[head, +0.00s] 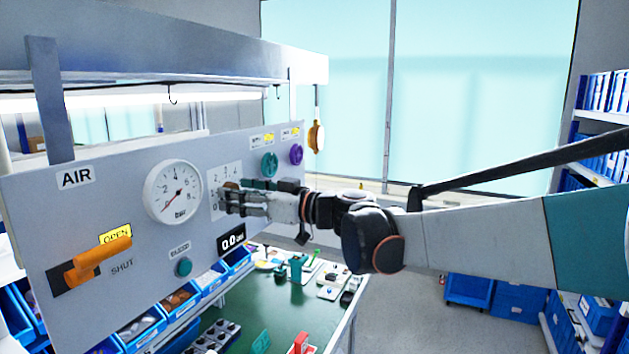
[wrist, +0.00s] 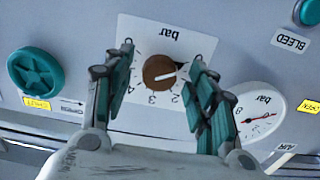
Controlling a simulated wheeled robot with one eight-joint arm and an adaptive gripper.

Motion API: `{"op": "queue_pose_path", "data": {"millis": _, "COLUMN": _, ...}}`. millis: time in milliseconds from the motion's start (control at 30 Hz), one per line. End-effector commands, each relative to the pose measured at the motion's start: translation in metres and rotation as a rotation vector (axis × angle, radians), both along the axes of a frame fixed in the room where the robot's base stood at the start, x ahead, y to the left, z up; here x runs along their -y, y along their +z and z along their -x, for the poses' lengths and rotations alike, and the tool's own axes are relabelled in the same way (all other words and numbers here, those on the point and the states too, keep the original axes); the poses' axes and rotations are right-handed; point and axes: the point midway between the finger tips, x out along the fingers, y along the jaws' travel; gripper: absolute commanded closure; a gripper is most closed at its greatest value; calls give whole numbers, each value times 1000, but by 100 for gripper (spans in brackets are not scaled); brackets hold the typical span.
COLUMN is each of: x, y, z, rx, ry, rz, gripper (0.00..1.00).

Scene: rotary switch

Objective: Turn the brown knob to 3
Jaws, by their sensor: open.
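The brown knob (wrist: 160,72) sits on a white dial plate (wrist: 135,30) marked "bar", which appears upside down in the wrist view. A white line on the knob points to the right of that picture, away from the 2 and 3 marks. My gripper (wrist: 163,55) is open, with one teal-padded finger on each side of the knob; gaps show between the fingers and the knob. In the head view my gripper (head: 240,199) is at the panel (head: 120,210) and hides most of the dial; a little of the brown knob (head: 230,184) shows.
A round bar gauge (head: 174,192) is left of the dial. The teal knob (head: 269,164) and purple knob (head: 296,154) are to its upper right. An orange lever (head: 88,260) and a teal button (head: 183,267) are lower left. Blue bins and a green bench (head: 265,310) lie below.

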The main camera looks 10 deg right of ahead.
Motion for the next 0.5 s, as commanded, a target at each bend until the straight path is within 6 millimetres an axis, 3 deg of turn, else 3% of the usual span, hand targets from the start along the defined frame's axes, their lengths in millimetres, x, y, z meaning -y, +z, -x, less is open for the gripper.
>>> {"op": "queue_pose_path", "data": {"millis": 333, "x": -1, "y": 0, "z": 2, "rx": 0, "ry": 0, "rz": 0, "gripper": 48}}
{"op": "queue_pose_path", "data": {"millis": 500, "x": -1, "y": 0, "z": 2, "rx": 0, "ry": 0, "rz": 0, "gripper": 86}}
